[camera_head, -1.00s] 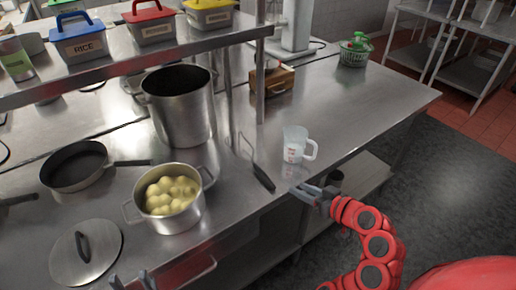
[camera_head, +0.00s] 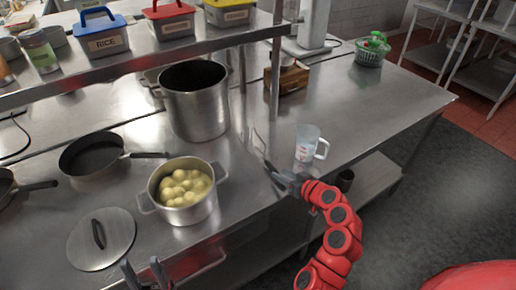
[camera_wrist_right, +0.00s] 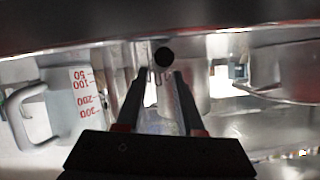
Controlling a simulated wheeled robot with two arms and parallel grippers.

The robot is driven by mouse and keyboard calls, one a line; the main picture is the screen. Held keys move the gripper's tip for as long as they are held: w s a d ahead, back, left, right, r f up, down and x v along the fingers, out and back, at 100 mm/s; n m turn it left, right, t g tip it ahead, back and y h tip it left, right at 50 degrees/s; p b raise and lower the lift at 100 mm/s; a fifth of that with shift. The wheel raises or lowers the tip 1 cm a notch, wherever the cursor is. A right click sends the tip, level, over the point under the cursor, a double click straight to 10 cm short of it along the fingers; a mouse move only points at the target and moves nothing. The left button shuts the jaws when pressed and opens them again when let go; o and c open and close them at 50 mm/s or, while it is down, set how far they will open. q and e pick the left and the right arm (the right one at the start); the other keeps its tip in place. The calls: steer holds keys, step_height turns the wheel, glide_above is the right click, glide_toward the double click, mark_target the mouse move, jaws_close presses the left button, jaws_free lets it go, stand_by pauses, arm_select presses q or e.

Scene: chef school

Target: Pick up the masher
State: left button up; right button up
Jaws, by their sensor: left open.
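The masher (camera_head: 258,140) lies on the steel counter between the pot of potatoes and the measuring cup. Its thin wire part shows, but its dark handle is mostly hidden by my right gripper (camera_head: 272,172), which is at the counter's front edge. In the right wrist view, the round black end of the masher handle (camera_wrist_right: 162,57) appears just beyond and between the fingertips of my right gripper (camera_wrist_right: 161,76). Those fingers are apart, with a gap visible. My left gripper (camera_head: 144,270) is at the bottom edge of the head view, open and empty, in front of the counter.
A measuring cup (camera_head: 308,144) stands right of the masher and also shows in the right wrist view (camera_wrist_right: 62,105). A potato pot (camera_head: 187,213), a tall pot (camera_head: 197,112), a lid (camera_head: 87,251) and a pan (camera_head: 78,165) stand left. A shelf post (camera_head: 275,75) rises behind.

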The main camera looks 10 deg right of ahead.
mark_target(277, 172)
steer(key=p+x, duration=0.1)
steer(key=x, duration=0.2)
steer(key=shift+a, duration=0.1)
steer(key=shift+w+a+f, duration=0.1)
steer(key=shift+w+f, duration=0.05)
steer(key=shift+w, duration=0.3)
jaws_close()
